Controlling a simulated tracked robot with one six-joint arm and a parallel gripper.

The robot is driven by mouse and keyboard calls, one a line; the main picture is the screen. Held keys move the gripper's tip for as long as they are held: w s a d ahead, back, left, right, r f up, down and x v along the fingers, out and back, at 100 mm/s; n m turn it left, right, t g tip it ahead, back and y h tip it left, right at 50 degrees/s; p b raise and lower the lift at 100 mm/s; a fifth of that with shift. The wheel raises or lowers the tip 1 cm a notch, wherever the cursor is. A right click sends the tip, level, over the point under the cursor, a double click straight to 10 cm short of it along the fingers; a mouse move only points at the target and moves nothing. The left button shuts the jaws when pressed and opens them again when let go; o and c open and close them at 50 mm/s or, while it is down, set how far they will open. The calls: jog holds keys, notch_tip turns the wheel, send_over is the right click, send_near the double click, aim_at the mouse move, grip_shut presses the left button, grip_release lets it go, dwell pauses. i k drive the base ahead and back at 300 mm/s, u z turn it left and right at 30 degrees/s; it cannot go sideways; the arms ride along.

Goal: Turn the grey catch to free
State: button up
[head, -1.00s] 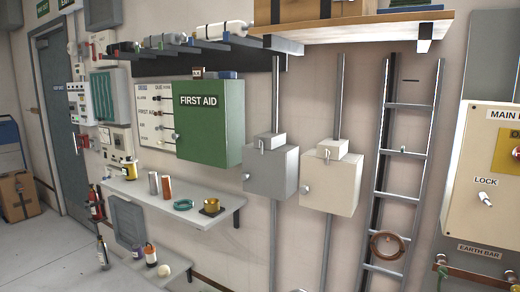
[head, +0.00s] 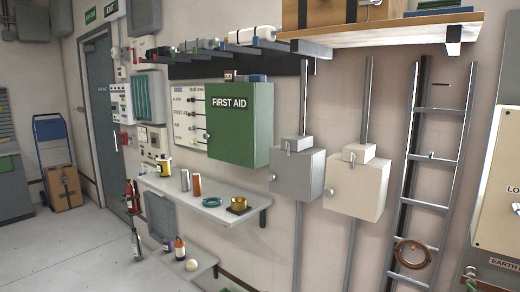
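A grey wall box (head: 299,175) hangs in the middle of the head view, on a vertical conduit. A smaller grey block sits on its top, with a small pale catch (head: 289,148) at its front. A small round knob (head: 273,177) shows on the box's left side. The box looks shut. The catch is too small to tell which way it is turned. A cream box (head: 356,187) of the same form, with a similar catch (head: 352,159), hangs just to the right. My gripper is not in view.
A green first aid cabinet (head: 241,125) hangs left of the grey box. Below it, a shelf (head: 214,212) with cans and a yellow cup juts out. A wooden shelf (head: 400,28) overhangs above. A ladder (head: 432,155) stands at right. Floor is clear at lower left.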

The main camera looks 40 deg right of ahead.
aim_at(287, 145)
jog(key=u, duration=1.7)
jog(key=k, duration=0.75)
jog(key=z, duration=0.8)
jog(key=i, duration=0.95)
jog(key=z, duration=0.05)
